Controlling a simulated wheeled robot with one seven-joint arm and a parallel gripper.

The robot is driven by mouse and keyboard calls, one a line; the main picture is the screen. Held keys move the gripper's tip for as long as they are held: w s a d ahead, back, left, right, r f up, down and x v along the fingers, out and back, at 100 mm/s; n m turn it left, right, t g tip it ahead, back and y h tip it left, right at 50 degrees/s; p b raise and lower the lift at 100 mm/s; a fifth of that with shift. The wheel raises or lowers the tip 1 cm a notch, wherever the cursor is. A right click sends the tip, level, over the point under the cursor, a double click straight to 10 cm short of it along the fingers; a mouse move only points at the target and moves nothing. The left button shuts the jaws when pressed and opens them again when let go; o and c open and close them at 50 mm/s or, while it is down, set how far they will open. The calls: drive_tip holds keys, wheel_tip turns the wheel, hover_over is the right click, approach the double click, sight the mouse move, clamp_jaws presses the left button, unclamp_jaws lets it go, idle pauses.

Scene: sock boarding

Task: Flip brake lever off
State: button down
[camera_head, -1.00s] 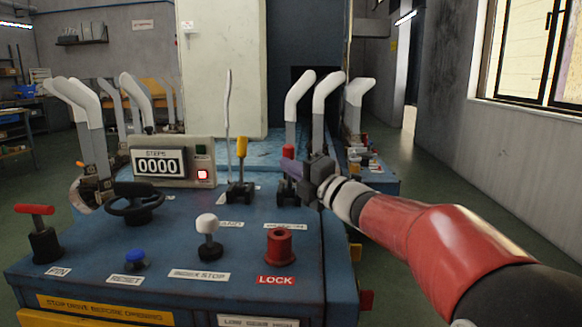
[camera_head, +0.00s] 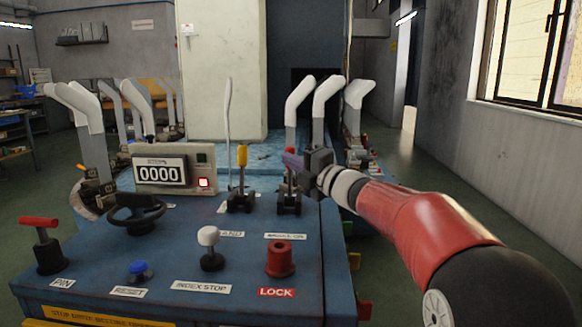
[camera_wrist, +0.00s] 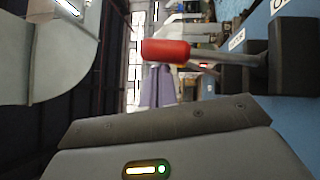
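The lever with the red handle (camera_head: 290,154) stands on a black base at the right rear of the blue console, behind a label (camera_head: 285,236) too blurred to read surely; I take it for the brake lever. My gripper (camera_head: 291,161) is at its right, with its lilac fingers level with the upper lever, just below the red top. In the wrist view the red handle (camera_wrist: 165,50) lies close beside the fingertips (camera_wrist: 158,68), and the shaft runs right to the black base. The fingers look close together with nothing between them. Contact with the handle cannot be told.
A yellow-handled lever (camera_head: 242,157) stands just left of the red one. In front are a white knob (camera_head: 208,237), a red LOCK cylinder (camera_head: 280,258), a blue RESET button (camera_head: 138,268) and a red PIN handle (camera_head: 39,222). White foot forms (camera_head: 328,92) rise behind.

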drive_tip(key=shift+w+r, duration=0.15)
drive_tip(key=shift+w, duration=1.4)
